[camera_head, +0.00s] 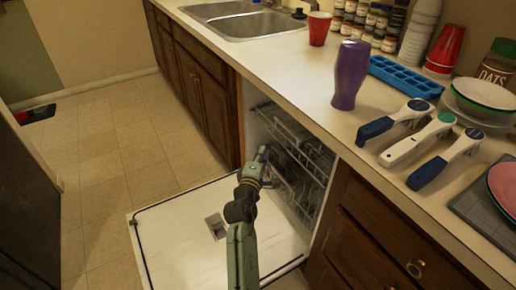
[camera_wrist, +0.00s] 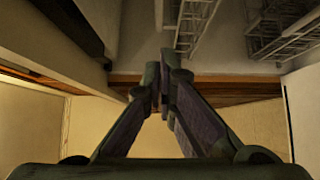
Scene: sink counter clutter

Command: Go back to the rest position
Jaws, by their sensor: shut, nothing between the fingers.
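My gripper (camera_wrist: 164,72) is shut and empty in the wrist view, its two fingers meeting at the tips. In the head view my arm reaches forward over the open dishwasher door, and my gripper (camera_head: 262,154) is at the dishwasher's mouth, beside the racks. Whether it touches a rack cannot be told. The wire rack (camera_head: 290,142) is inside the dishwasher, and racks (camera_wrist: 192,22) also show at the top of the wrist view. The dishwasher door (camera_head: 175,245) lies folded down flat below my arm.
The counter (camera_head: 290,65) on the right holds a purple bottle (camera_head: 350,75), a red cup (camera_head: 319,28), a blue ice tray (camera_head: 405,77), several scoop-like utensils (camera_head: 418,139) and stacked bowls (camera_head: 482,96). A sink (camera_head: 240,22) is at the back. The tiled floor (camera_head: 100,150) at left is mostly clear.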

